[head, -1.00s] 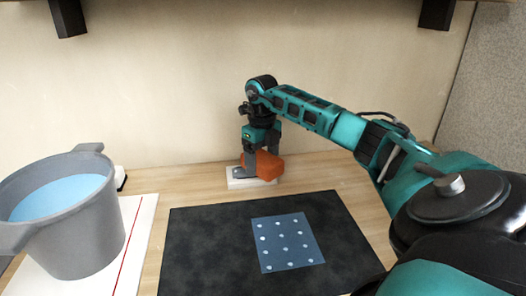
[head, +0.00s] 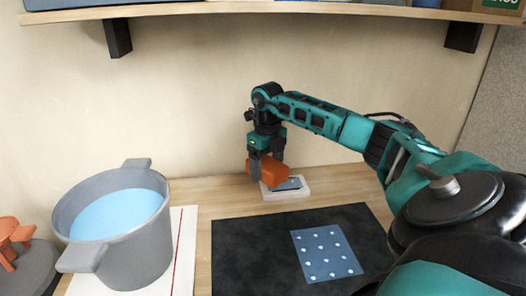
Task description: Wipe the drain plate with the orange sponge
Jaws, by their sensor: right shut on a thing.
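The orange sponge (head: 268,170) is held in my right gripper (head: 267,172), near the back wall. It hangs tilted just above a small white dish (head: 299,189) with a dark grey inside. Whether the sponge still touches the dish's edge I cannot tell. A flat blue-grey square with rows of white dots (head: 326,254), which I take for the drain plate, lies on a dark mat (head: 239,262) nearer to me. The sponge and gripper are behind and left of this square, apart from it. My left gripper is not in view.
A grey two-handled pot (head: 135,255) with light blue contents stands on a white board (head: 187,250) with a red line, at left. An orange object (head: 14,238) sits on a dark round base at far left. A shelf (head: 290,12) overhangs the back.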

